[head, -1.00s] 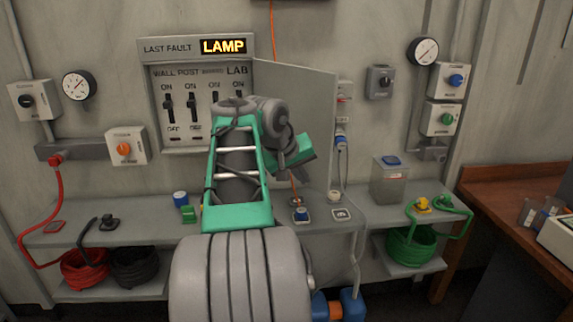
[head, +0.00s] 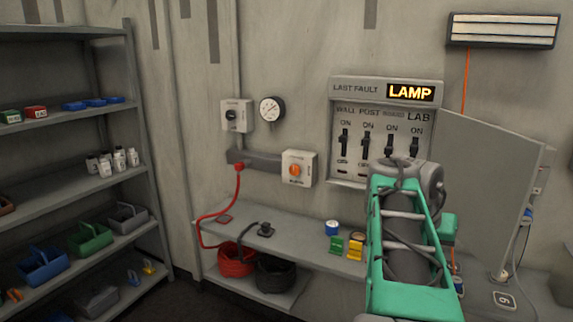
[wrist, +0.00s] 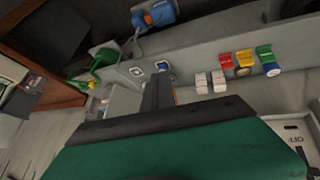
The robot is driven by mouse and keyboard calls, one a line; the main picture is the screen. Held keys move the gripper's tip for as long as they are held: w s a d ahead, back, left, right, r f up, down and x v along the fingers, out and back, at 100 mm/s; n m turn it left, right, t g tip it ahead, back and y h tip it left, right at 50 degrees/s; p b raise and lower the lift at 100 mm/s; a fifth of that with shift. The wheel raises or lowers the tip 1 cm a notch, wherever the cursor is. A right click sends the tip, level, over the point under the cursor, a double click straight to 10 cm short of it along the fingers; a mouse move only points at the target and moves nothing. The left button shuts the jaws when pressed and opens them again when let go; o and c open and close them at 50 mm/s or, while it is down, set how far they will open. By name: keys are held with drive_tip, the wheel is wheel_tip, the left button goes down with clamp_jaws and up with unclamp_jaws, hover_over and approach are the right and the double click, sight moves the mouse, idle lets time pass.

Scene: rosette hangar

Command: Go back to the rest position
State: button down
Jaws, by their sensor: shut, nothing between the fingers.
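My gripper shows in the wrist view, where its dark fingers (wrist: 158,92) are together with nothing between them. They point toward the grey bench and do not visibly hold anything. In the head view my green and grey arm stands at the right, in front of the lower right part of the switch panel (head: 345,130). The arm hides most of my gripper there. The panel has several black levers, and its display (head: 411,92) reads LAMP. Its grey door (head: 485,190) stands open to the right of the arm.
The grey bench (head: 290,246) runs below the panel. A blue-topped item (head: 332,227), a green block (head: 337,246) and a yellow block (head: 355,246) are on it. Shelving (head: 75,168) fills the left. Floor shows between shelving and bench.

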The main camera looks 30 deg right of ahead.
drive_tip(key=w+a+f+n+t+y, duration=0.1)
drive_tip(key=w+a+f+n+y, duration=0.15)
drive_tip(key=a+f, duration=0.7)
drive_tip(key=w+a+f+n+y, duration=0.15)
drive_tip(key=a+f+n, duration=0.35)
drive_tip(key=a, duration=0.8)
drive_tip(key=a+n+t+y, duration=0.2)
drive_tip(key=a+n, duration=0.3)
drive_tip(key=a, duration=1.3)
drive_tip(key=shift+a+f, duration=0.3)
drive_tip(key=shift+f, duration=0.05)
drive_tip(key=shift+n, duration=0.25)
